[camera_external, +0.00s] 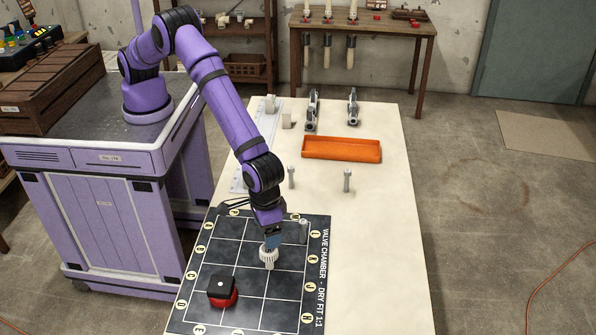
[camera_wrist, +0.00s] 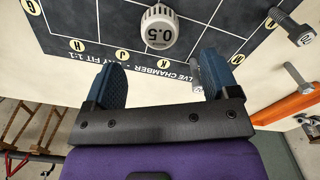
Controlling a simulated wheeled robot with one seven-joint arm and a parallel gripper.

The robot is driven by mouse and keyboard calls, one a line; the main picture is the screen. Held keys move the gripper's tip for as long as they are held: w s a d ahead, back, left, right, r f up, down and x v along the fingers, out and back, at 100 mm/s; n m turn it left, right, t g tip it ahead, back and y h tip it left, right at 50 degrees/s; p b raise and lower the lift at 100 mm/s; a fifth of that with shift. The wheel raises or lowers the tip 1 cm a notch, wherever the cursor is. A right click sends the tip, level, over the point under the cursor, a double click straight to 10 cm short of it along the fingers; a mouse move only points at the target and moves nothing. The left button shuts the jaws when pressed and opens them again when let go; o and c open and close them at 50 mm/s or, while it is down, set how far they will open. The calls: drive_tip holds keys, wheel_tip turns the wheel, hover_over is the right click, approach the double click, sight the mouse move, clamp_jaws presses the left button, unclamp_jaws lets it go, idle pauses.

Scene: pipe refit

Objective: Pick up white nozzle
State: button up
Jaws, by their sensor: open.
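The white nozzle (camera_external: 268,257), a small ribbed piece, stands on the dark grid mat (camera_external: 250,310) marked "VALVE CHAMBER". In the wrist view the nozzle (camera_wrist: 159,28) shows its round face marked "0.5", at the top centre. My gripper (camera_external: 272,240) is just above or beside the nozzle in the external view and partly overlaps it. In the wrist view its two blue fingers (camera_wrist: 163,64) are apart with nothing between them, and the nozzle lies beyond their tips.
A grey piece (camera_external: 303,231) stands on the mat close right of my gripper. A black block on a red base (camera_external: 222,291) sits lower left. Bolt-like posts (camera_external: 291,177) (camera_external: 347,181) and an orange tray (camera_external: 341,149) are farther back. The table's right side (camera_external: 385,260) is clear.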

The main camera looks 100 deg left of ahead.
sight(268, 257)
wheel_tip(268, 257, down, 11)
drive_tip(key=shift+s+d+r, duration=0.1)
drive_tip(key=c, duration=1)
